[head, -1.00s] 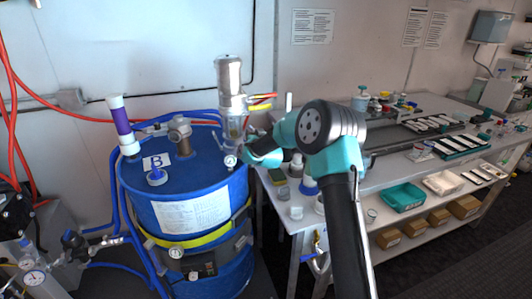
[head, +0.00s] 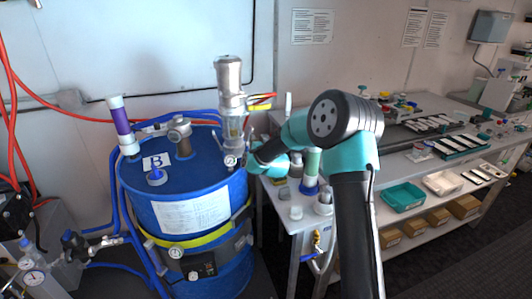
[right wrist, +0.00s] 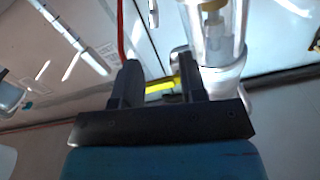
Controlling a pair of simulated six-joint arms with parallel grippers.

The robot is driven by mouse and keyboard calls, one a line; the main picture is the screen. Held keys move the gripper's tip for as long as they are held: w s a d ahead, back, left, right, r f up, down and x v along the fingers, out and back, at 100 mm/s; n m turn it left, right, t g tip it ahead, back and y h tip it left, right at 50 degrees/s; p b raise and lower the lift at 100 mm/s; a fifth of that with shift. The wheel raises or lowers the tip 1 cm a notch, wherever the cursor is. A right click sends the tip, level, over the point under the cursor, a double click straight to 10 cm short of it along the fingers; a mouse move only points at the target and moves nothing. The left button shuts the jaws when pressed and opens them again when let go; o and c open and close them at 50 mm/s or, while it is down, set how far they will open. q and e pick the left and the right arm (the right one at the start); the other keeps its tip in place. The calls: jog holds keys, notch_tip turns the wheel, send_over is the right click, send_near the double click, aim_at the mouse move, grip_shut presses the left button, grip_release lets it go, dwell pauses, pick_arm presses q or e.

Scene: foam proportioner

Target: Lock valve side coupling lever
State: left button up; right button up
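A clear and metal proportioner column (head: 230,105) stands upright on the blue drum marked B (head: 185,190). Short levers with yellow and red grips (head: 261,101) stick out from its right side. My right gripper (head: 255,158) is just right of the column's lower part, below the levers; its fingertips are hard to make out there. In the right wrist view its two dark fingers (right wrist: 158,80) are apart, with a yellow lever (right wrist: 160,85) showing in the gap. I cannot tell if they touch it. The clear column (right wrist: 218,35) is beside the right finger. My left gripper is not in view.
A purple-banded tube (head: 122,122) and a metal fitting (head: 181,136) stand on the drum's left side. A bench (head: 385,170) with bottles and trays is to the right, behind my right arm. Red and blue hoses run at the left.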

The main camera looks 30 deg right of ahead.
jog(key=v, duration=0.9)
jog(key=shift+s, duration=0.2)
dwell(0.8)
dwell(0.3)
jog(key=v, duration=1.7)
jog(key=shift+s, duration=0.2)
jog(key=a+f+n+g+y, duration=0.1)
jog(key=a+f+g+y, duration=0.25)
jog(key=f, duration=0.75)
jog(key=a+f+n+g+y, duration=0.15)
jog(key=a+f+g, duration=0.3)
jog(key=f, duration=0.65)
jog(key=s+a+f+g+y, duration=0.1)
jog(key=s+a+f+g, duration=0.3)
jog(key=s+f, duration=0.2)
jog(key=s+a+f+g+y, duration=0.1)
jog(key=s+a+f+g, duration=0.3)
jog(key=s+f, duration=0.3)
notch_tip(320, 180, down, 3)
jog(key=shift+s+a+r+g+y, duration=0.1)
jog(key=shift+s+a+g+y, duration=0.1)
jog(key=shift+s+g+y, duration=0.15)
